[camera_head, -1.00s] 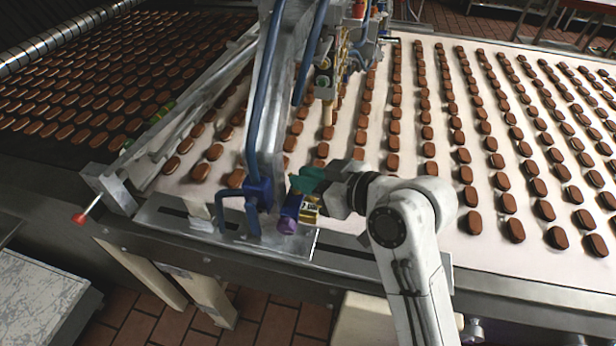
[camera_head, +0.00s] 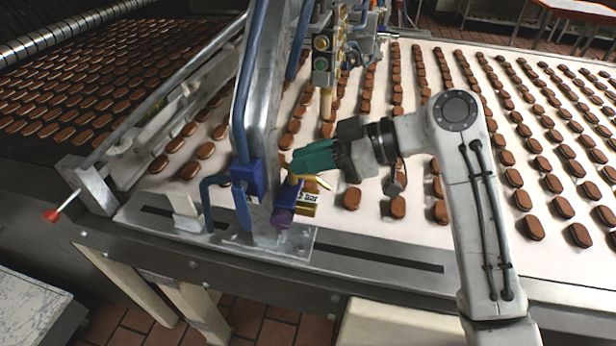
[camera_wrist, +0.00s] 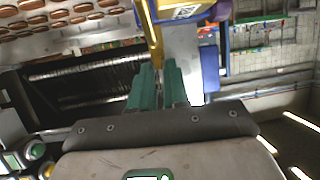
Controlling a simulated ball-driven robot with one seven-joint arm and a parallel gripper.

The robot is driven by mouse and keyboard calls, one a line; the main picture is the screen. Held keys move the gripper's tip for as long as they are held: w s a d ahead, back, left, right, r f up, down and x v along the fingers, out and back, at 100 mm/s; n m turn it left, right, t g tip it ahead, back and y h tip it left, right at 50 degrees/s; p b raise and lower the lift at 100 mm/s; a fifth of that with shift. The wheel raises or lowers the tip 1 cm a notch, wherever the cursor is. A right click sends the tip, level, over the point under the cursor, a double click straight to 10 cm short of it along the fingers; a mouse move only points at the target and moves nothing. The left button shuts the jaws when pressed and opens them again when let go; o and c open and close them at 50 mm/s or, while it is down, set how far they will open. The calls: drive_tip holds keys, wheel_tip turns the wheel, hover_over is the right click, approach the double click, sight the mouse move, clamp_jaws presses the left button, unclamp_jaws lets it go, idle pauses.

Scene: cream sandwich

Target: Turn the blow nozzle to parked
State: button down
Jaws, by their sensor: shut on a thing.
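The blow nozzle unit is a small gold and purple fitting (camera_head: 305,207) with a label, mounted beside a blue block (camera_head: 243,180) on the metal post at the belt's near edge. A yellow lever (camera_wrist: 152,32) runs down from it in the wrist view. My gripper (camera_head: 298,164) has green fingers and reaches in from the right, just above the fitting. In the wrist view the fingers (camera_wrist: 158,72) are shut on the end of the yellow lever. The fingers hide the gripped end, and I cannot read any position marks.
The steel post (camera_head: 267,90) and blue hoses (camera_head: 243,90) stand close left of my gripper. A pale belt (camera_head: 352,226) with rows of brown biscuits lies behind and right. A red-tipped lever (camera_head: 52,215) sticks out at the left.

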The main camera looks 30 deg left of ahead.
drive_tip(key=shift+w+a+f+n+g+h+b, duration=0.15)
drive_tip(key=shift+n+g+h+b, duration=0.4)
drive_tip(key=shift+n+g+b, duration=0.3)
drive_tip(key=shift+w+a+r+n+g+h+b, duration=0.1)
drive_tip(key=shift+w+n+g+h+b, duration=0.1)
drive_tip(key=shift+n+g+h+b, duration=0.55)
drive_tip(key=shift+w+a+f+n+g+h+b, duration=0.15)
drive_tip(key=shift+n+g+h+b, duration=0.25)
drive_tip(key=shift+n+g+b, duration=0.55)
drive_tip(key=shift+n+g+h+b, duration=0.35)
drive_tip(key=shift+n+h+b, duration=0.05)
drive_tip(key=shift+n+h, duration=0.15)
drive_tip(key=c, duration=1.2)
unclamp_jaws()
drive_tip(key=shift+a, duration=0.1)
drive_tip(key=shift+c, duration=0.2)
drive_tip(key=shift+r, duration=0.1)
drive_tip(key=shift+w+r, duration=0.1)
wheel_tip(320, 180, up, 3)
drive_tip(key=s+d+r+b, duration=0.1)
drive_tip(key=s+d+r, duration=0.5)
drive_tip(key=s+r, duration=0.3)
drive_tip(key=s, duration=0.3)
drive_tip(key=shift+s+r+b, duration=0.3)
drive_tip(key=shift+s+r, duration=0.05)
drive_tip(key=shift+r, duration=0.05)
